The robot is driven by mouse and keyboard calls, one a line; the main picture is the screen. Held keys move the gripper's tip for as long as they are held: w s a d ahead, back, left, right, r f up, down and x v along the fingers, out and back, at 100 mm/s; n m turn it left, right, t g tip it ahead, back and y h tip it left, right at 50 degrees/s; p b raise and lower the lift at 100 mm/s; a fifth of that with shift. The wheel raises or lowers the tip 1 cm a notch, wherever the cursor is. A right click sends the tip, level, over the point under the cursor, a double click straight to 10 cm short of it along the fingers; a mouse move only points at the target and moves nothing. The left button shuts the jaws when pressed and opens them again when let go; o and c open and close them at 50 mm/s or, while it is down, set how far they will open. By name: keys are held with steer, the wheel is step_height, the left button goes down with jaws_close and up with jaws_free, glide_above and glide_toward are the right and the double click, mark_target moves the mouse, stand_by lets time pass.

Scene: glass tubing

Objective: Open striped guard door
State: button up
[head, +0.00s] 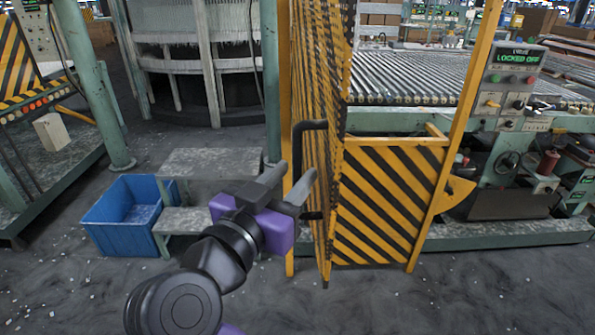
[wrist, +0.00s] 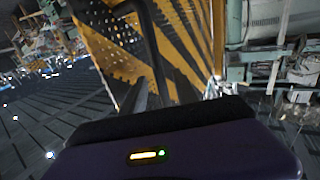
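The guard door (head: 322,110), a yellow mesh panel with black stripes, stands nearly edge-on in the head view, swung out from its yellow frame. Its black bar handle (head: 297,145) is on the left face. It also shows in the wrist view (wrist: 147,38), with the striped door (wrist: 105,40) behind it. My gripper (head: 296,173), with a purple body and grey fingers, is at the handle. Its fingers are apart, and the handle's bar appears to run between them with room to spare. I cannot tell whether either finger touches it.
A striped lower panel (head: 390,200) stands right of the door, in front of a roller conveyor (head: 420,90). A control box (head: 512,75) reads "LOCKED OFF". A blue bin (head: 125,215) and a grey step (head: 205,165) stand left. The near floor is mostly clear, with scattered bits.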

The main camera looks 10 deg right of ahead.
steer(key=v, duration=0.5)
steer(key=shift+s+a+b, duration=0.1)
steer(key=shift+s+b, duration=0.15)
steer(key=shift+b, duration=0.05)
